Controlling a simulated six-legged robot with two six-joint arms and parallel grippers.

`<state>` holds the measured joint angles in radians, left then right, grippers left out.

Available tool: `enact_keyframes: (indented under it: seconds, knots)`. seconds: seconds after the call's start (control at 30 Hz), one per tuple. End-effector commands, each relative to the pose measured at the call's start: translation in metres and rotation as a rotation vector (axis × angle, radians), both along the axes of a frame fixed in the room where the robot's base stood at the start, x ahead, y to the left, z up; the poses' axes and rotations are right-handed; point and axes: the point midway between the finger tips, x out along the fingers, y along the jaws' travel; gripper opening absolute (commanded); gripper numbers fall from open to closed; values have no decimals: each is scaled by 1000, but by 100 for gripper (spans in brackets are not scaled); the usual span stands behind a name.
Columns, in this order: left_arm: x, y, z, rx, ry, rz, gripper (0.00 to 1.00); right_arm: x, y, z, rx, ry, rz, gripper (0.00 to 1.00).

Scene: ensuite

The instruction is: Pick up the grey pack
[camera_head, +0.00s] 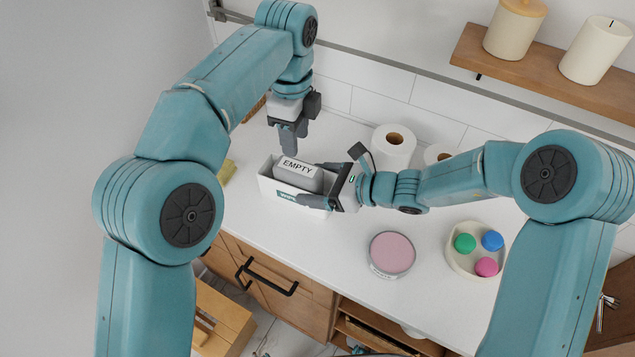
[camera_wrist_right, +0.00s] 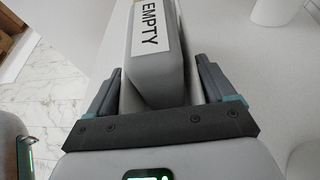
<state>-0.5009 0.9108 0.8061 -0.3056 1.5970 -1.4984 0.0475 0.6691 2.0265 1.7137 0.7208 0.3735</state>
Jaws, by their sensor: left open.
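The grey pack (camera_head: 298,172), labelled EMPTY, sits in a white open-topped box (camera_head: 266,185) on the counter. My left gripper (camera_head: 292,150) is open, pointing down just above and behind the pack, apart from it as far as I can see. My right gripper (camera_head: 318,183) is open at the right end of the box, one finger toward the back and one toward the front. In the right wrist view the pack (camera_wrist_right: 160,70) stands between the spread fingers of the right gripper (camera_wrist_right: 160,85). Whether either finger touches the pack or box is unclear.
Paper rolls (camera_head: 393,148) stand behind my right gripper. A pink-topped round tin (camera_head: 391,254) and a round tray (camera_head: 457,262) with coloured balls are on the right. A wooden shelf (camera_head: 545,70) with candles is on the wall. The counter front is clear.

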Motion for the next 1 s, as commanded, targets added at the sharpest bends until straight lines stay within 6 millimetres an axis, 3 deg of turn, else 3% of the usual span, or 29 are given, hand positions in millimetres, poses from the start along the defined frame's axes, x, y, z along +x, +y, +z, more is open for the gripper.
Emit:
enact_keyframes:
  seconds: [0.2, 0.33, 0.5, 0.6, 1.0]
  knots:
    - [0, 0, 0, 0, 0, 0, 43, 0, 0, -1, -2, 1, -1, 48]
    - [1, 0, 8, 0, -2, -12, 83, 0, 0, -1, -1, 2, 0, 48]
    - [0, 2, 30, 0, -3, -50, 83, 0, 0, -1, -1, 2, 0, 48]
    - [-1, 3, 32, 2, 1, -61, 83, 0, -1, -1, -1, 2, 0, 48]
    - [-1, 3, -26, 1, 2, -62, 83, 0, -1, -1, -2, 2, 0, 48]
